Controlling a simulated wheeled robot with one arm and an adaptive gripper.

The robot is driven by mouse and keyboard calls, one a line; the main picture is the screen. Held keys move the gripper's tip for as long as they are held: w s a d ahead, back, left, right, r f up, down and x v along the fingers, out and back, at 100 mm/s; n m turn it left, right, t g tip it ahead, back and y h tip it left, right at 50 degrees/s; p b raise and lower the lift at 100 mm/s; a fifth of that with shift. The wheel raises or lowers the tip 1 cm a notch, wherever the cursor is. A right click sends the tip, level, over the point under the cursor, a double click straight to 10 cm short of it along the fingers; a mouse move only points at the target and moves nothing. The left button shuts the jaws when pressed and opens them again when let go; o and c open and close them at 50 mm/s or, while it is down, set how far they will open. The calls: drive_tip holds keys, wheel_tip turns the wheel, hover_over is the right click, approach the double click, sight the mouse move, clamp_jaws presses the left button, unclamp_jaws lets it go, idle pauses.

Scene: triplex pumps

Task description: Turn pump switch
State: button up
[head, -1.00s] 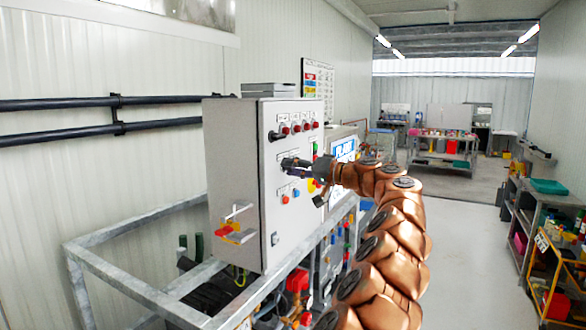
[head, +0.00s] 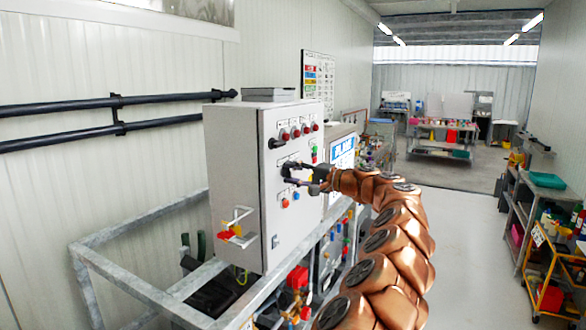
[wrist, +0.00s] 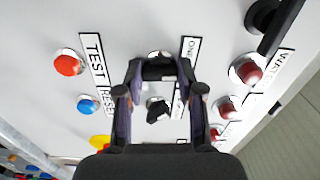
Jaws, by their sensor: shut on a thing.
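The pump switch is a small black knob (wrist: 157,109) on the front of a grey control cabinet (head: 268,215). In the wrist view it sits between my two fingers, with printed labels beside it. My gripper (wrist: 160,92) is shut on the switch, its fingertips close to the panel face. In the head view my gripper (head: 291,172) reaches the cabinet front from the right, below a row of red lamps (head: 296,132). There the gripper hides the switch, and its exact angle cannot be told.
A red button (wrist: 67,65) and a blue button (wrist: 88,105) are near the left finger. Dark red lamps (wrist: 245,70) are on the right, with a larger black handle (wrist: 265,15) at the upper right. A metal frame (head: 110,260) surrounds the cabinet base.

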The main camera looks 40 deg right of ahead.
drive_tip(key=shift+m, duration=0.5)
drive_tip(key=o, duration=1.2)
drive_tip(key=shift+c, duration=0.2)
drive_tip(key=shift+s+d, duration=0.1)
drive_tip(key=v, duration=1.1)
drive_tip(key=shift+s, duration=0.4)
drive_tip(key=shift+d, duration=0.1)
